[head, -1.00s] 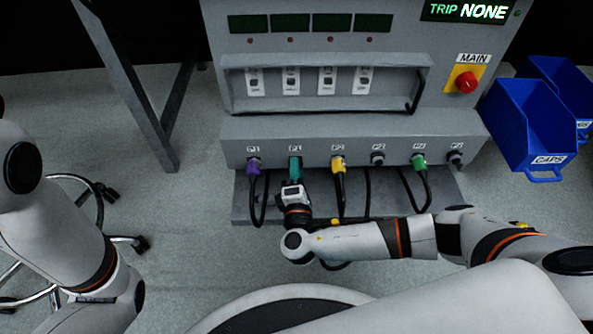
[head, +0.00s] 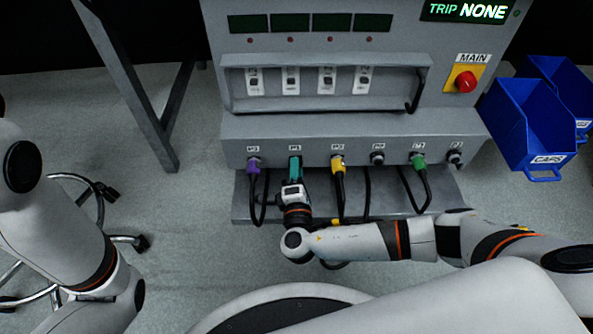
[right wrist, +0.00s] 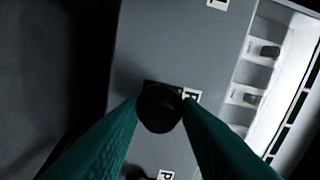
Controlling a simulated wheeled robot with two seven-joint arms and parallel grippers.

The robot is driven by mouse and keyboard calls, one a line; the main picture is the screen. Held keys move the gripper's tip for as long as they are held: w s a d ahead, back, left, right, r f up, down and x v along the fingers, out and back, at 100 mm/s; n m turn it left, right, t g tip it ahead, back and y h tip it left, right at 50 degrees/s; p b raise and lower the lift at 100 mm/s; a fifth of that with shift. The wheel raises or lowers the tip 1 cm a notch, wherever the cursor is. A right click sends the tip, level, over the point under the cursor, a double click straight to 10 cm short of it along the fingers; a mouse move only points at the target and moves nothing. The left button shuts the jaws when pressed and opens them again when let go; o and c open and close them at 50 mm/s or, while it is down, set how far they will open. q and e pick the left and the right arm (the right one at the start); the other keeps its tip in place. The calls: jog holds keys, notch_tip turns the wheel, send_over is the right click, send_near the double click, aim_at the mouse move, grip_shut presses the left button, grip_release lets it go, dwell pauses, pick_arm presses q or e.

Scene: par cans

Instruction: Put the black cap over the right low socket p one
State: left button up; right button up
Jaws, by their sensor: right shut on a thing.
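My right gripper (head: 295,168) has teal fingers, upright at the second socket position from the left on the grey panel's lower front. In the right wrist view the fingertips (right wrist: 160,110) are shut on the round black cap (right wrist: 159,107). The cap is in front of the panel, beside a partly hidden P label (right wrist: 191,96). It covers most of a dark square socket (right wrist: 150,84). I cannot tell whether the cap is seated or just short of it. In the head view the fingers hide the cap and socket. My left gripper is out of view.
A purple plug (head: 253,166) is to the left; a yellow plug (head: 338,165) and a green plug (head: 419,162) are to the right, with hanging black cables. A blue CAPS bin (head: 520,125) stands at right.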

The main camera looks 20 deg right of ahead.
jog(key=shift+w+d, duration=0.2)
jog(key=shift+w, duration=0.5)
dwell(0.4)
jog(key=o, duration=1.1)
